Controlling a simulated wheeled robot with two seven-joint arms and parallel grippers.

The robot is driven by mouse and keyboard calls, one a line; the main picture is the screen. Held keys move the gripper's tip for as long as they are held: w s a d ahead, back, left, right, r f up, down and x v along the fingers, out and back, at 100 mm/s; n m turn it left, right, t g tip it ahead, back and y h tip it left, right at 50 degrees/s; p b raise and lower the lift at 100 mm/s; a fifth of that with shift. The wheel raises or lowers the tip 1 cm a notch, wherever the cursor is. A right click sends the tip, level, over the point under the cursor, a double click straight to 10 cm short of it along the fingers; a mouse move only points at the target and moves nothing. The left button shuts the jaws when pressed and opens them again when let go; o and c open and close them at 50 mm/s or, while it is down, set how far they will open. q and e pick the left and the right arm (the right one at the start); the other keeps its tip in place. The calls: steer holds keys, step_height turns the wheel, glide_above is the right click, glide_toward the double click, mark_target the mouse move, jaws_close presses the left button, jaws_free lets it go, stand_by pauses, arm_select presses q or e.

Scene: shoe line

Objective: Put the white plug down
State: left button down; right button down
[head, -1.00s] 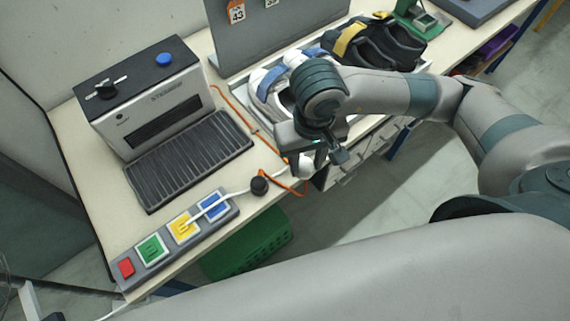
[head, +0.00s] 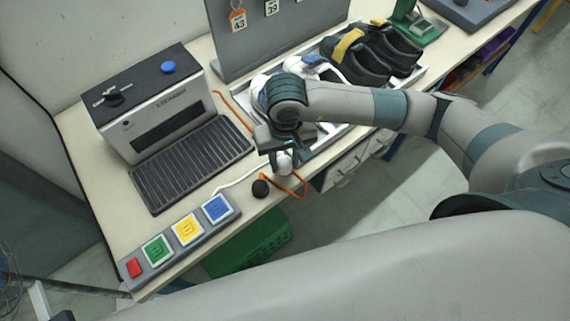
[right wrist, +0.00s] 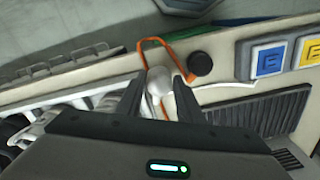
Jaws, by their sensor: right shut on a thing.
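The white plug (head: 284,163) is in my right gripper (head: 282,158), near the front edge of the table. In the right wrist view the plug (right wrist: 159,82) sits between the two dark fingers of the gripper (right wrist: 160,88). A white cord runs from the plug to the left across the table. I cannot tell whether the plug touches the table top. My left gripper is not in view.
A black round knob (head: 260,188) and an orange cord (head: 297,184) lie close to the plug. A button panel (head: 150,273) with coloured buttons, a grey machine (head: 150,105) with a ribbed belt (head: 190,160) and a shoe tray (head: 415,76) stand around. A green crate (head: 250,245) is below the table edge.

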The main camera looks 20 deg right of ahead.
mark_target(285, 163)
step_height(285, 163, down, 3)
steer(key=shift+s+r+p, duration=0.1)
steer(key=shift+r+p, duration=0.05)
steer(key=shift+p, duration=0.7)
steer(key=shift+f, duration=0.4)
steer(key=shift+f, duration=0.15)
steer(key=c, duration=1.2)
jaws_free()
